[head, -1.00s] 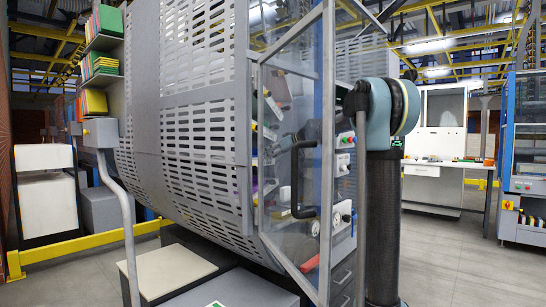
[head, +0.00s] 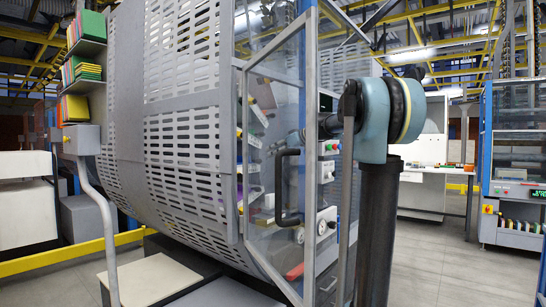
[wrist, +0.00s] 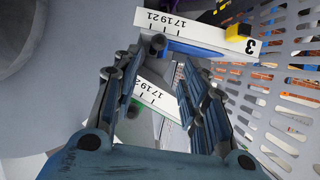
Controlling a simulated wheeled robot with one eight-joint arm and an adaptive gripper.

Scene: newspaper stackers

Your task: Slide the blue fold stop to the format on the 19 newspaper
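In the wrist view my gripper (wrist: 165,92) is open, with nothing seen held between its two fingers. A white scale plate (wrist: 195,32) marked 17, 19, 21 and a 3 appears upside down beyond the fingertips. A blue strip (wrist: 200,51), possibly the blue fold stop, runs along its lower edge. A yellow block (wrist: 238,32) sits near the 3. A second scale plate (wrist: 158,97) with the same figures shows between the fingers, partly hidden by them. In the head view the fingers cannot be made out behind the clear panel. I cannot tell which mark the blue strip stands at.
A slotted grey guard (head: 180,130) fills the left of the head view. The framed clear panel (head: 275,190) stands close beside my arm. In the wrist view a slotted panel (wrist: 290,110) lies right of the fingers. Floor (head: 430,260) is free at right.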

